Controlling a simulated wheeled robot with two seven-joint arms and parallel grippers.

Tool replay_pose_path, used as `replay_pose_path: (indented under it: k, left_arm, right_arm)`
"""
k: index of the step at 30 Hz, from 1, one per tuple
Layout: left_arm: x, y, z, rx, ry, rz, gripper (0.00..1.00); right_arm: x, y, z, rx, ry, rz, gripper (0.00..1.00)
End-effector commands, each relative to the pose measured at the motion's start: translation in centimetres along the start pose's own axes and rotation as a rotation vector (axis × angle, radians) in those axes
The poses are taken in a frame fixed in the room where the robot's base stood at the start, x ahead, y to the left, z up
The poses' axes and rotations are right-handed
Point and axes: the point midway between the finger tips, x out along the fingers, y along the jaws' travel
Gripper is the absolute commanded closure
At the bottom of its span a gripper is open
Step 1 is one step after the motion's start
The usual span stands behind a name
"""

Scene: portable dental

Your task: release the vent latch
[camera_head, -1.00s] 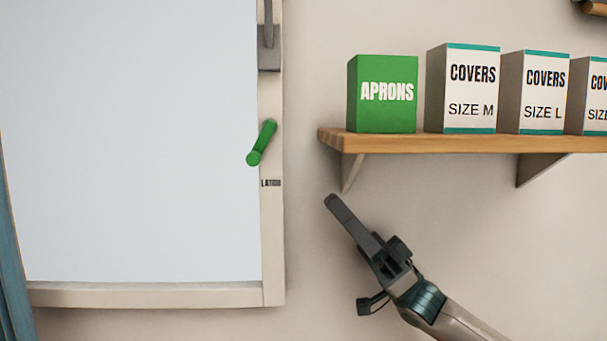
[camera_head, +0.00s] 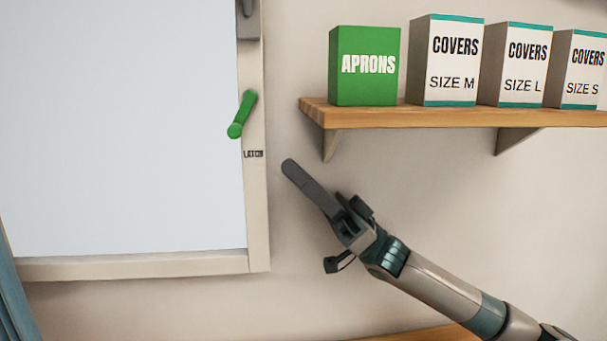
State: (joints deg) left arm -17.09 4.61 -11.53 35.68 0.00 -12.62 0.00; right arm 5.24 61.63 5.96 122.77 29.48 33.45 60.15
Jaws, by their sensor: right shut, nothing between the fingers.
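The vent latch is a green handle (camera_head: 242,114) on the right side of the pale window frame (camera_head: 256,200). It is tilted, its upper end leaning right and its round knob end low and to the left. A small label reading "LATCH" (camera_head: 253,154) sits just below it. My right gripper (camera_head: 290,168) is shut and empty. Its fingertips point up and left, to the right of the frame and lower than the handle, apart from it in the picture. My left gripper is not in view.
A wooden shelf (camera_head: 450,117) on brackets is above and right of my right gripper. It bears a green APRONS box (camera_head: 364,66) and several COVERS boxes (camera_head: 446,60). A grey fitting (camera_head: 248,20) is higher on the frame. A wooden surface (camera_head: 425,334) shows at the bottom edge.

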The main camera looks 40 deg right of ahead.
Motion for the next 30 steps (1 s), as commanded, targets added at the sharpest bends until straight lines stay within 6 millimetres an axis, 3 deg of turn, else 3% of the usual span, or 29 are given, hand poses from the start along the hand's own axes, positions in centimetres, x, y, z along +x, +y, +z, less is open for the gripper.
replay_pose_path:
  k: [9,15,30]
  left_arm:
    - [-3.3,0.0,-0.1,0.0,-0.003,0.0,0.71]
    - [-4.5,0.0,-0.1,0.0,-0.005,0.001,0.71]
    - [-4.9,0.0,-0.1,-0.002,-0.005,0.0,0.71]
  right_arm:
    - [4.8,-0.1,-0.5,0.0,0.003,-0.003,1.0]
    - [6.8,-0.1,-0.3,-0.001,0.001,-0.002,1.0]
    - [7.6,0.0,0.0,0.0,0.0,0.0,1.0]
